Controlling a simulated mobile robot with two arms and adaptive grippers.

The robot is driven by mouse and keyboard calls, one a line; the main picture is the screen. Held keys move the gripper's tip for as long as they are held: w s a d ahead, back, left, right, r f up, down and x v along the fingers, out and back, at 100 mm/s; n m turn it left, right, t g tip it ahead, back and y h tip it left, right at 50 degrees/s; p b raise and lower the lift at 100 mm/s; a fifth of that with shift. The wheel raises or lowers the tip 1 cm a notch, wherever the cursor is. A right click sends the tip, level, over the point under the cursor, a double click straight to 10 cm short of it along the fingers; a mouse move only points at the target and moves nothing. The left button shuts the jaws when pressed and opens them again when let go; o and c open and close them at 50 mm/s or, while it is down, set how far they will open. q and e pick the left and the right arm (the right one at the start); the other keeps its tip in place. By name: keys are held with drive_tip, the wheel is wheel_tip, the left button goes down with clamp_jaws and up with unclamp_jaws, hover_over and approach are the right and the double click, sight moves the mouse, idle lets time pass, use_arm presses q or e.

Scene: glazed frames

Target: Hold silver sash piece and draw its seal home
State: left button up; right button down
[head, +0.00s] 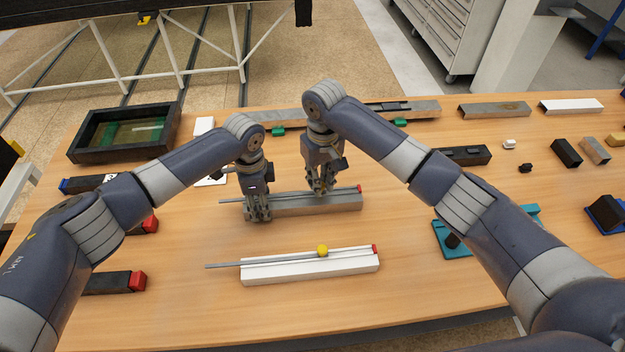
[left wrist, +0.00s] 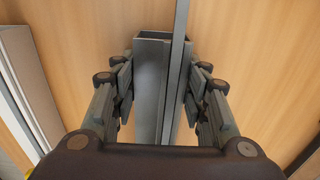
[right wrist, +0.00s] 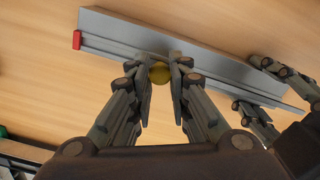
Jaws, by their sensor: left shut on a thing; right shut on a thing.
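The silver sash piece (head: 335,203) lies on the bench with a red block (head: 359,188) at its right end. Its thin grey seal (head: 228,202) runs along the piece and sticks out past the left end. My left gripper (head: 258,214) is shut on the piece's left end; the left wrist view shows the hollow end (left wrist: 152,40) between its fingers, with the seal (left wrist: 180,60) beside it. My right gripper (head: 323,188) is shut on the yellow knob (right wrist: 159,72) on the seal, partway along the piece. In the head view the fingers hide this knob.
A white sash piece (head: 300,268) with its own seal, yellow knob (head: 323,251) and red end lies nearer me. A black tray (head: 75,150) stands at the back left. A teal fixture (head: 455,248) stands at the right.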

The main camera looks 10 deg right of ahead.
use_arm(q)
drive_tip(key=shift+a, duration=0.15)
use_arm(e)
drive_tip(key=d, duration=0.8)
drive_tip(key=shift+d, duration=0.25)
use_arm(q)
drive_tip(key=shift+a+f, duration=0.1)
drive_tip(key=shift+a, duration=0.05)
use_arm(e)
drive_tip(key=shift+d, duration=0.15)
drive_tip(key=c, duration=1.5)
unclamp_jaws()
drive_tip(key=shift+o, duration=0.2)
drive_tip(key=shift+r, duration=0.1)
use_arm(q)
drive_tip(key=shift+s+d, duration=0.1)
drive_tip(key=shift+d, duration=0.2)
use_arm(e)
wheel_tip(320, 180, up, 12)
